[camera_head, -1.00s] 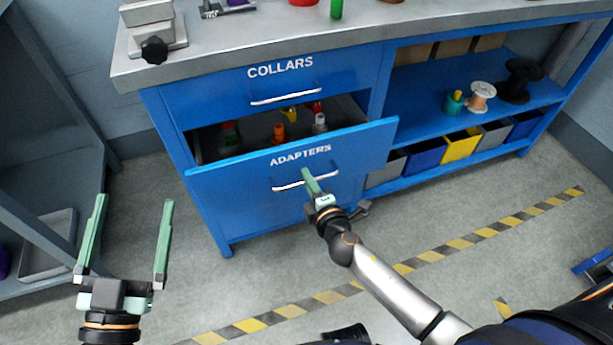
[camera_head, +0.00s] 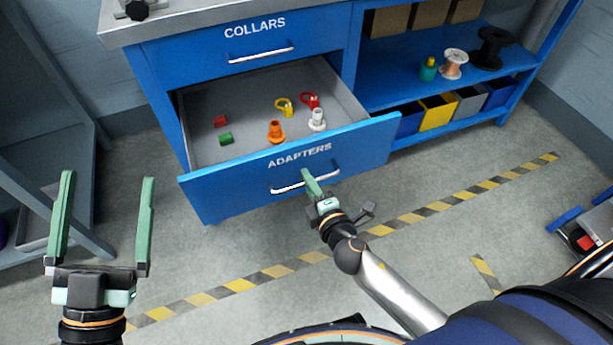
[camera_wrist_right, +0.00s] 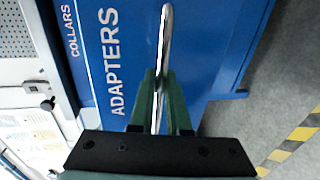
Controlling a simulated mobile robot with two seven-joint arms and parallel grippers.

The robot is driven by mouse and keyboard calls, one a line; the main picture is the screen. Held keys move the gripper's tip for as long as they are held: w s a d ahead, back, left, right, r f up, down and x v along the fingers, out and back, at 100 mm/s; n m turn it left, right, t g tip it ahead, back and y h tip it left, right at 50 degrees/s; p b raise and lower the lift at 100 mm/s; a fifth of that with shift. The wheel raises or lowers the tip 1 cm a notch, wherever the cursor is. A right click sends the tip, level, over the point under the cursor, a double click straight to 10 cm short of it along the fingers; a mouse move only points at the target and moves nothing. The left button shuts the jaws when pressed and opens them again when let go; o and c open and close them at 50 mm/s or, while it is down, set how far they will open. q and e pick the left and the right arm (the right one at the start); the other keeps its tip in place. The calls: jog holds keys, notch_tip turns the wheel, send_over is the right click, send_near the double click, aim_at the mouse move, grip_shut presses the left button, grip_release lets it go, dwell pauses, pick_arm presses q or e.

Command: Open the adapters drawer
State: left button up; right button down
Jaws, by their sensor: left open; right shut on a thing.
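The blue adapters drawer (camera_head: 230,184) stands pulled well out of the workbench, below the closed collars drawer (camera_head: 200,56). Its silver bar handle (camera_head: 290,187) is on the front panel. My right gripper (camera_head: 309,179) is shut on this handle; the right wrist view shows the handle (camera_wrist_right: 166,40) between the green fingers (camera_wrist_right: 160,98). In the drawer are red (camera_head: 221,121) and green (camera_head: 226,138) pieces, an orange adapter (camera_head: 276,132), a white adapter (camera_head: 317,119), and yellow (camera_head: 285,107) and red (camera_head: 309,101) ring-shaped pieces. My left gripper (camera_head: 107,180) is open and empty, left of the drawer.
Right of the drawer, the bench shelves hold spools (camera_head: 453,64) and bins (camera_head: 437,114). The floor before the drawer is clear, with a yellow-black stripe (camera_head: 410,218).

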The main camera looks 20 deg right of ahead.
jog(key=shift+s, duration=0.1)
jog(key=c, duration=0.9)
grip_release()
pick_arm(q)
jog(key=shift+f, duration=0.1)
pick_arm(e)
jog(key=shift+s, duration=0.1)
